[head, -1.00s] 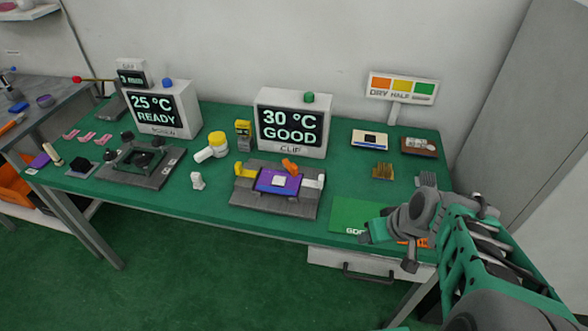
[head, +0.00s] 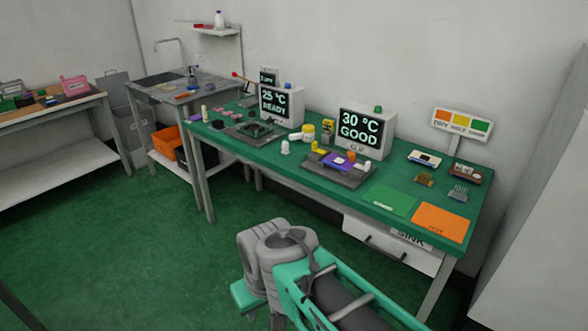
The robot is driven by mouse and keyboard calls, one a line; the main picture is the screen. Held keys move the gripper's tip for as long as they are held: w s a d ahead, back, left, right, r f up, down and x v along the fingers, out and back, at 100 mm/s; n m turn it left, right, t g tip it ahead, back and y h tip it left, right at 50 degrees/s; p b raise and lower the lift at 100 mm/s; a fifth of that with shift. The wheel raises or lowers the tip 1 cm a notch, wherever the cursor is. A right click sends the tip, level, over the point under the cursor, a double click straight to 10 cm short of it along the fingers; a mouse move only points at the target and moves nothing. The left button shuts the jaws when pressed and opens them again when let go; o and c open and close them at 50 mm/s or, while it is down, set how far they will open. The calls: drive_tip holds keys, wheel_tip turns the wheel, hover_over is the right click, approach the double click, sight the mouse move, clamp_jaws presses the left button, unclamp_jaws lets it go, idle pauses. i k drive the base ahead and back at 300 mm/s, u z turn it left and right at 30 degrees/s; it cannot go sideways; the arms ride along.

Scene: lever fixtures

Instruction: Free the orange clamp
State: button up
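The orange clamp (head: 351,157) is a small orange piece at the back edge of a dark grey fixture (head: 341,177) on the green bench. It stands beside a purple board (head: 332,160) with a pale block on it. A yellow clamp (head: 318,149) is at the board's left and a white one (head: 368,166) at its right. Whether the orange clamp presses on the board is too small to tell. My gripper end (head: 247,295) is low in the foreground, in front of the bench and well apart from the clamp. Its fingertips cannot be made out.
A monitor (head: 367,131) reading 30 °C GOOD stands behind the fixture. A second dark fixture (head: 254,132) and monitor (head: 281,104) are to the left. Green (head: 389,200) and orange (head: 440,222) mats lie to the right. The floor in front is clear.

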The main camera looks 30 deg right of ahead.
sight(351, 156)
drive_tip(key=u, duration=0.4)
drive_tip(key=i, duration=0.55)
drive_tip(key=z, duration=0.45)
drive_tip(key=i, duration=1.35)
drive_tip(key=z, duration=1.2)
drive_tip(key=i, duration=0.8)
drive_tip(key=z, duration=0.5)
